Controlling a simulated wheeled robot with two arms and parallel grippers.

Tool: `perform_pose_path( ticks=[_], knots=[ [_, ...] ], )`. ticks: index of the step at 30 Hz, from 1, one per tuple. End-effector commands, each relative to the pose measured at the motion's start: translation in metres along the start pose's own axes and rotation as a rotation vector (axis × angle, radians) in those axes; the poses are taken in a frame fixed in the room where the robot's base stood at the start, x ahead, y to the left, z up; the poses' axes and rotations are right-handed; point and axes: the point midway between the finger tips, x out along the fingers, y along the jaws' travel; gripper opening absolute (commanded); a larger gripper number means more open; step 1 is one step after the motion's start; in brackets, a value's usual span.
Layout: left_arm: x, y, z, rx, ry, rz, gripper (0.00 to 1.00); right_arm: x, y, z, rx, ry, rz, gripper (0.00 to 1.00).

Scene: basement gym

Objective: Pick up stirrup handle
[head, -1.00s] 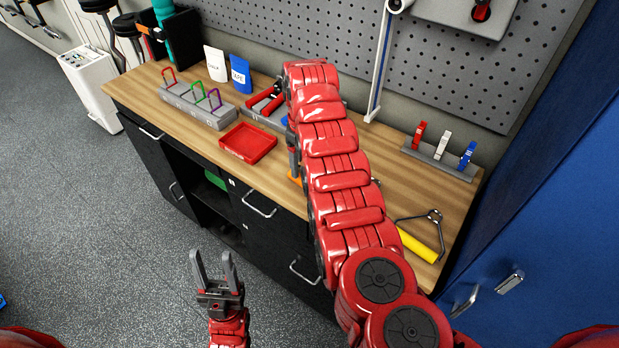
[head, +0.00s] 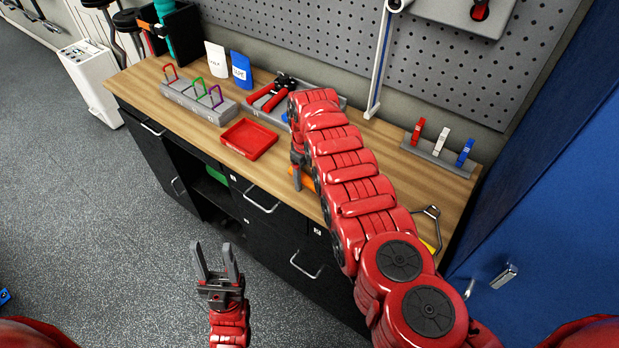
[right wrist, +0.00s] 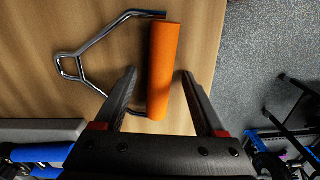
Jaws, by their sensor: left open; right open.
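A stirrup handle with an orange grip (right wrist: 163,70) and a bent metal frame (right wrist: 85,62) lies on the wooden bench top. In the head view only a bit of its orange (head: 305,180) shows; my right arm hides the rest. My right gripper (head: 297,187) is open and points down at it. In the right wrist view its fingers (right wrist: 160,75) stand on either side of the grip's near part, with gaps on both sides. A second stirrup handle with a yellow grip (head: 430,246) is mostly behind my right arm. My left gripper (head: 213,250) is open and empty, off the bench.
A red tray (head: 248,140), a grey rack with coloured hooks (head: 200,103) and a grey tray with red-handled tools (head: 320,97) stand to the left and behind. A grey rack with clips (head: 440,156) stands at right. Blue cabinet doors (head: 540,230) border the right side.

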Motion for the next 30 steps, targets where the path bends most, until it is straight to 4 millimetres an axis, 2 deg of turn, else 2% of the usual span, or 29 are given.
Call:
perform_pose_path(
  ticks=[14, 25, 26, 30],
  knots=[
    [-0.0026, 0.0001, 0.0005, 0.000, 0.000, 0.000, 0.50, 0.0041, -0.0003, -0.0001, -0.001, 0.000, 0.000, 0.70],
    [-0.0022, 0.0001, 0.0004, 0.000, 0.000, 0.000, 0.50, 0.0038, -0.0002, 0.0001, -0.001, -0.001, 0.000, 0.04],
    [-0.0022, 0.0001, 0.0004, 0.000, 0.000, 0.000, 0.50, 0.0038, -0.0002, 0.0001, -0.001, -0.001, 0.000, 0.00],
    [-0.0022, 0.0001, 0.0004, 0.000, 0.000, 0.000, 0.50, 0.0038, -0.0002, 0.0002, -0.001, -0.001, 0.000, 0.00]
  ],
)
